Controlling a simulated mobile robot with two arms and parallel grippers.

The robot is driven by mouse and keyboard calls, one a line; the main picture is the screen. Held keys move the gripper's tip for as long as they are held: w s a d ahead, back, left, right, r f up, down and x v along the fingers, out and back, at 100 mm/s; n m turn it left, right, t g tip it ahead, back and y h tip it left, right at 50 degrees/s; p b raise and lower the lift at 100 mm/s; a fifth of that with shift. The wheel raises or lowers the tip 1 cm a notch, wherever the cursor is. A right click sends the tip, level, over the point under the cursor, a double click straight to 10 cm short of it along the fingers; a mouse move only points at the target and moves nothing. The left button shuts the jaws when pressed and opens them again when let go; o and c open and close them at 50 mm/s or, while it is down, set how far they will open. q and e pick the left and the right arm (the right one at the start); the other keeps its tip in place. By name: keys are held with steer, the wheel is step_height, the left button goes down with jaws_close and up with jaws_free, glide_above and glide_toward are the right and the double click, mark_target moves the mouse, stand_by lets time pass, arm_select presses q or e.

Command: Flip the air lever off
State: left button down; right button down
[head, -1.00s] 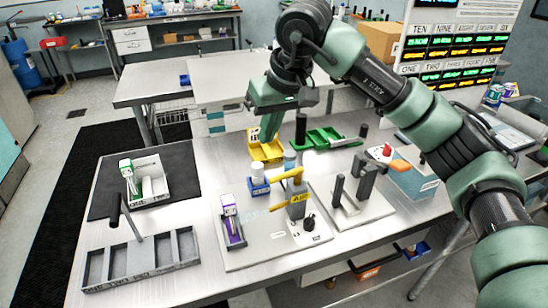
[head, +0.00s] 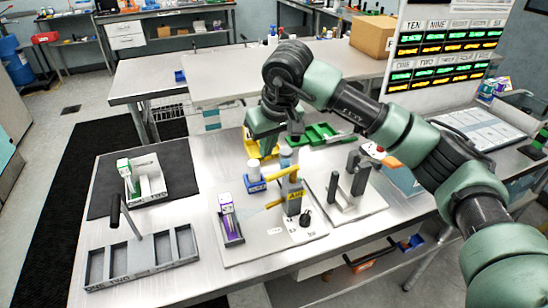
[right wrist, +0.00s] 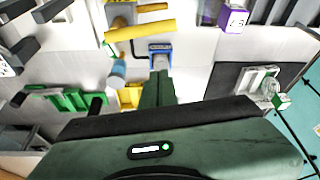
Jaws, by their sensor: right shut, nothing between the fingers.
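The air lever is a yellow bar (head: 283,173) on a grey upright block (head: 293,206) with a yellow AIR label, standing on a light plate (head: 265,246). A second yellow bar part shows low beside the block. In the right wrist view the yellow lever (right wrist: 146,29) lies beyond the fingers, toward the top. My right gripper (right wrist: 158,84) is shut and empty, apart from the lever. In the head view it hangs behind and above the lever, with its fingertips hard to make out. My left gripper is not in view.
A white bottle on a blue base (head: 255,180) stands left of the lever, and a purple module (head: 230,226) is on the plate's left. A grey fixture (head: 351,186) stands to the right. Yellow (right wrist: 131,95) and green bins (head: 318,134) lie behind. A grey tray (head: 140,262) is front left.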

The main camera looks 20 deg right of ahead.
mark_target(282, 173)
steer(key=s, duration=0.1)
steer(key=s+f+p, duration=0.2)
steer(key=shift+s+d+f, duration=0.1)
steer(key=shift+d+f, duration=0.15)
steer(key=shift+d, duration=0.05)
stand_by(0.3)
